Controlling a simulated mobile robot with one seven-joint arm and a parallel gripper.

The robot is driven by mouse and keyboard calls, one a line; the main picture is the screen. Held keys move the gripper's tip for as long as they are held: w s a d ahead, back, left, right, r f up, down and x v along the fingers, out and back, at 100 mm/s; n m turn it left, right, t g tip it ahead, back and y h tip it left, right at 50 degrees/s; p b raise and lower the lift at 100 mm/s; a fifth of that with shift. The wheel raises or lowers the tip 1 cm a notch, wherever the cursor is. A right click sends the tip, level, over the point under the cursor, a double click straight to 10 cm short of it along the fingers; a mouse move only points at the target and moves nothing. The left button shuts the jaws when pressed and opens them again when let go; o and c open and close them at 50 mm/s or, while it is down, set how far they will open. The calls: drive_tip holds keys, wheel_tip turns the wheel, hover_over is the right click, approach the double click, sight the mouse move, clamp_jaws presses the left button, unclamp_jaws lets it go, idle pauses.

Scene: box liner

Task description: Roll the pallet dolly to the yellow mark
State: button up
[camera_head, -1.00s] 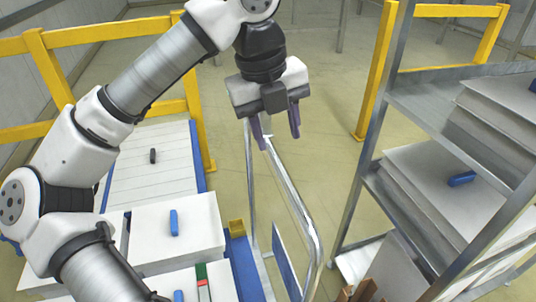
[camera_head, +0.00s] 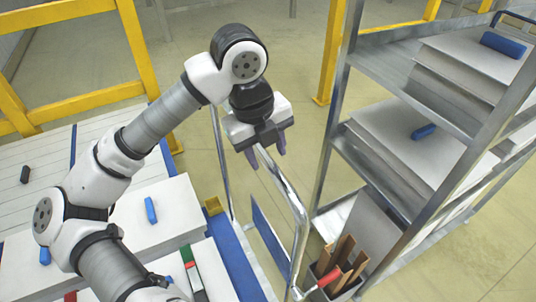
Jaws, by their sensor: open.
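My gripper (camera_head: 266,154) is open and points down, with its two purple fingers apart. It is above the far end of a bent metal tube handle (camera_head: 287,190). The handle's top rail appears between or just below the fingertips; I cannot tell whether they touch it. The handle belongs to what looks like the dolly, with a blue panel (camera_head: 270,243) low between its tubes. The dolly's base and wheels are mostly hidden or out of frame. I see no yellow floor mark.
A metal rack (camera_head: 335,130) with stacked white sheets stands close on the right. A bin (camera_head: 335,283) of wooden pieces sits low beside it. A white-topped work surface (camera_head: 92,150) is at left. Yellow rails (camera_head: 140,50) stand behind. Open floor (camera_head: 215,60) lies beyond.

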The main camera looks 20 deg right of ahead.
drive_tip(key=shift+d+f, duration=0.25)
drive_tip(key=shift+f, duration=1)
drive_tip(key=shift+c, duration=0.3)
clamp_jaws()
